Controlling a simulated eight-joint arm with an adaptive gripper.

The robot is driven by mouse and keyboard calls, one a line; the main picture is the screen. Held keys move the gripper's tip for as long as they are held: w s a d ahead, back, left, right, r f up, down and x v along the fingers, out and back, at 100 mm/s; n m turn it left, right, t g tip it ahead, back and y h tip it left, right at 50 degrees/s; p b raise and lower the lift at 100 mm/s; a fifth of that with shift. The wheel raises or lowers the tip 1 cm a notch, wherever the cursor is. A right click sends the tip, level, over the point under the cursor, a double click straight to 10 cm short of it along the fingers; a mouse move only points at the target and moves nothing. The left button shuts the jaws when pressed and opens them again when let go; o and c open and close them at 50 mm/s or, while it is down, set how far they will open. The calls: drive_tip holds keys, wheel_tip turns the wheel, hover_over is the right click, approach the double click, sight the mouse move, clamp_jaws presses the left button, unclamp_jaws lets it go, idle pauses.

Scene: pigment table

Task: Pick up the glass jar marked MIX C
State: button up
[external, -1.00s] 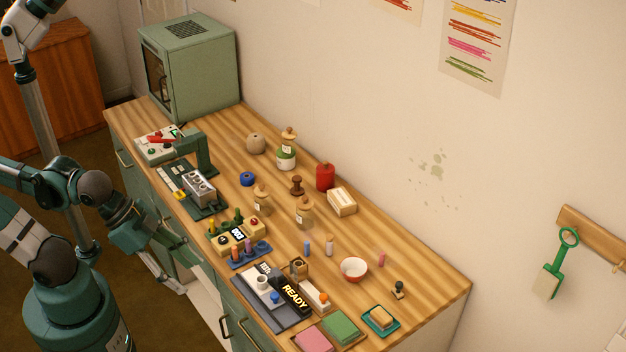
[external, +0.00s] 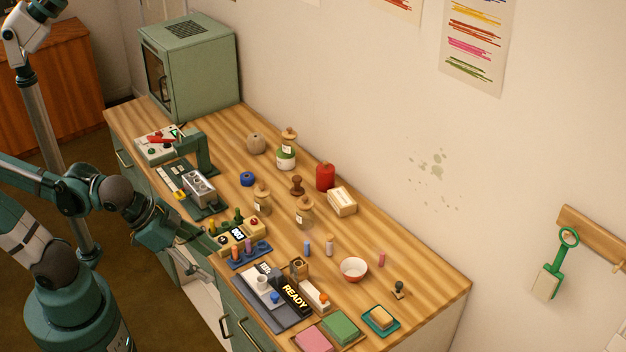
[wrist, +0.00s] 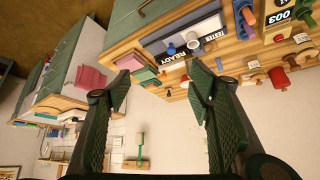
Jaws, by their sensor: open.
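Three glass jars with cork lids stand upright on the wooden table in the external view: a rear jar with green contents (external: 286,158), a middle jar (external: 262,202), and a front jar (external: 304,214). Their labels are too small to read, so I cannot tell which is MIX C. My gripper (external: 203,246) is by the table's left edge, low beside the drawers and well apart from the jars. In the wrist view my gripper (wrist: 160,84) has its two fingers wide apart with nothing between them.
A panel marked 003 (external: 238,236), a rack of coloured pegs (external: 250,256) and a READY sign (external: 295,295) line the near edge. A brown stamp (external: 297,186), red bottle (external: 325,177) and pale box (external: 342,201) stand near the jars. A bowl (external: 354,268) is farther right.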

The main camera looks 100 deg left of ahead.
drive_tip(key=w+a+f+n+y+b, duration=0.1)
drive_tip(key=w+a+f+n+y, duration=0.15)
drive_tip(key=a, duration=0.35)
drive_tip(key=w+a+f+n+y+b, duration=0.1)
drive_tip(key=w+a+f, duration=0.15)
drive_tip(key=a, duration=0.45)
drive_tip(key=n+g+y+b, duration=0.45)
drive_tip(key=n+y, duration=0.35)
drive_tip(key=n, duration=0.2)
approach(259, 198)
drive_tip(key=x, duration=0.7)
drive_tip(key=shift+w+f, duration=0.1)
drive_tip(key=shift+w, duration=0.25)
drive_tip(key=shift+s+a+f, duration=0.2)
drive_tip(key=shift+s+a, duration=0.1)
drive_tip(key=shift+a, duration=0.25)
drive_tip(key=shift+a, duration=0.1)
drive_tip(key=shift+b+x, duration=0.65)
drive_tip(key=shift+x, duration=1.8)
drive_tip(key=c, duration=1.1)
